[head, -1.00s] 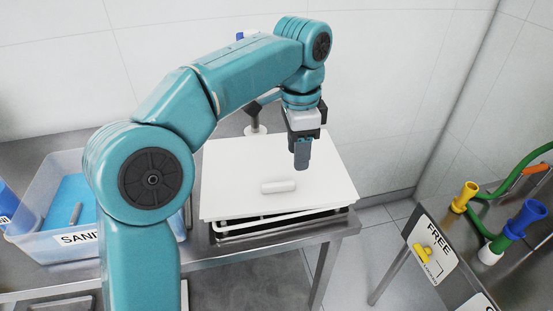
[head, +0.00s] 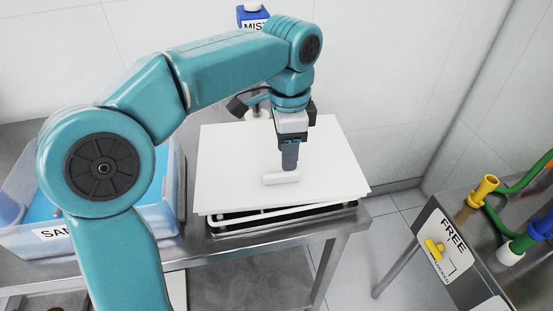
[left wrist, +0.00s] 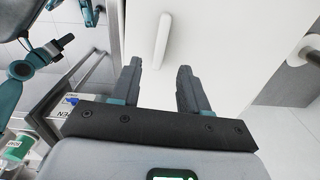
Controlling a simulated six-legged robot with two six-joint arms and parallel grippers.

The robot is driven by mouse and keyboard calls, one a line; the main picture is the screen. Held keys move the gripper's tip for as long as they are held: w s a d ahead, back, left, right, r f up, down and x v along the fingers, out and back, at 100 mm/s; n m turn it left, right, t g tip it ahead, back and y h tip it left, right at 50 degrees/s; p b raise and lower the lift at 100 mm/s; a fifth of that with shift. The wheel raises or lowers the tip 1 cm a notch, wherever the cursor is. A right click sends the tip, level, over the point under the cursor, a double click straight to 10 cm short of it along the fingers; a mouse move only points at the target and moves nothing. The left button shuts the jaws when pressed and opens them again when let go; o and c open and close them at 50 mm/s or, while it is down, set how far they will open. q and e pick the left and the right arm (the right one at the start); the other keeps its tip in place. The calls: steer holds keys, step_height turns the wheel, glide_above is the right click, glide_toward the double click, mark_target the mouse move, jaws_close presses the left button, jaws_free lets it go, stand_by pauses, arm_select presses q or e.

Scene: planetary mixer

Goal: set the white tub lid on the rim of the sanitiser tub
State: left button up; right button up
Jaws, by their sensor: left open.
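The white tub lid (head: 230,150) is a flat white board with a bar handle (head: 281,178) on top. It lies on a metal rack on the table. The sanitiser tub (head: 30,240) is a clear tub with blue inside at the left, partly hidden by my arm. My left gripper (head: 290,162) points down just above and behind the handle, open. In the left wrist view its fingers (left wrist: 160,66) stand apart, with the handle (left wrist: 163,35) beyond them, in line with the gap. My right gripper seems to show small at the left there (left wrist: 60,42); its jaws are unclear.
A blue bottle (head: 252,16) stands behind my left arm.

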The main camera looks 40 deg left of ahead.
mark_target(284, 173)
arm_select(q)
steer(key=f, duration=0.2)
steer(key=f+b, duration=0.1)
steer(key=f, duration=0.2)
steer(key=shift+s+a+f, duration=0.2)
steer(key=shift+s+f, duration=0.1)
steer(key=shift+f, duration=0.1)
jaws_close()
